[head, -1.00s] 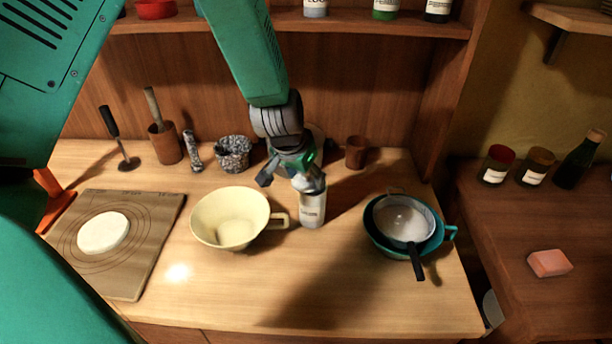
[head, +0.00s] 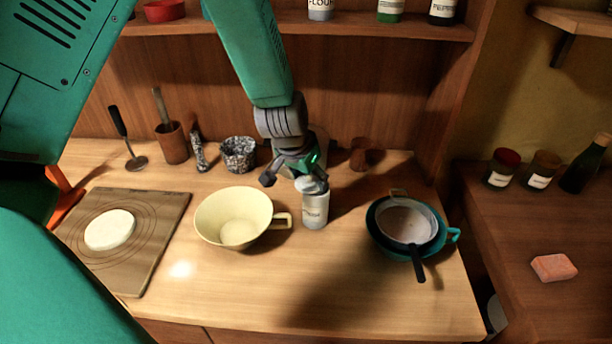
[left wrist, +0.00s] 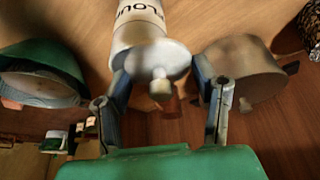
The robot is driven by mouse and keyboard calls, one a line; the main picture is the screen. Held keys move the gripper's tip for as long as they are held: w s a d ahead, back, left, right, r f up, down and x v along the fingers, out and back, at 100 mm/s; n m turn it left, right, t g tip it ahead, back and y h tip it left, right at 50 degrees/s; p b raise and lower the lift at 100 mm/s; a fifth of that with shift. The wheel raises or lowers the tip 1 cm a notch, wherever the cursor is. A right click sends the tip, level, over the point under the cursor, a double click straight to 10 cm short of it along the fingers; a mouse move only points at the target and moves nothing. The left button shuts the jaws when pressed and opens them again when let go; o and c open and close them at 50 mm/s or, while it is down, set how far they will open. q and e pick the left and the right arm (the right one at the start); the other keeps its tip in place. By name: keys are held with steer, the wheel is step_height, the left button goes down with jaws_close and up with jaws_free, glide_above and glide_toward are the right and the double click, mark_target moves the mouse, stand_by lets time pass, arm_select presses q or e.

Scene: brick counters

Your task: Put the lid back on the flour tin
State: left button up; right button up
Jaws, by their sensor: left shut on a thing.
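The flour tin (head: 316,211) is a small pale cylinder standing upright on the counter, right of the cream bowl. Its FLOUR label shows in the left wrist view (left wrist: 138,14). The pale round lid (head: 312,186) is at the tin's top; in the left wrist view the lid (left wrist: 150,58) covers the tin's mouth, its knob (left wrist: 160,87) facing me. I cannot tell whether it is fully seated. My right gripper is not in view.
The cream bowl (head: 207,222) stands close left of the tin. A teal bowl (head: 383,243) with a strainer is to its right. A speckled mortar (head: 238,154) and brown cup (head: 361,154) stand behind. The counter's front is clear.

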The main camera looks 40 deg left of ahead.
arm_select(q)
steer(key=shift+d+r, duration=0.2)
steer(key=shift+d, duration=0.55)
steer(key=shift+a+f, duration=0.1)
steer(key=shift+a, duration=0.35)
steer(key=shift+w+p, duration=0.1)
steer(key=shift+p, duration=0.25)
steer(key=shift+d+r, duration=0.15)
steer(key=shift+d, duration=0.5)
steer(key=shift+d+r, duration=0.15)
steer(key=shift+d, duration=0.45)
steer(key=shift+a+f, duration=0.1)
steer(key=shift+a, duration=0.35)
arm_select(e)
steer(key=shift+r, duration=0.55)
arm_select(q)
steer(key=shift+d, duration=0.5)
steer(key=shift+a+f, duration=0.25)
steer(key=shift+a, duration=0.65)
steer(key=shift+d, duration=0.1)
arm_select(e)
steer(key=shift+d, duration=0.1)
arm_select(q)
steer(key=shift+d+r, duration=0.1)
steer(key=shift+d, duration=0.15)
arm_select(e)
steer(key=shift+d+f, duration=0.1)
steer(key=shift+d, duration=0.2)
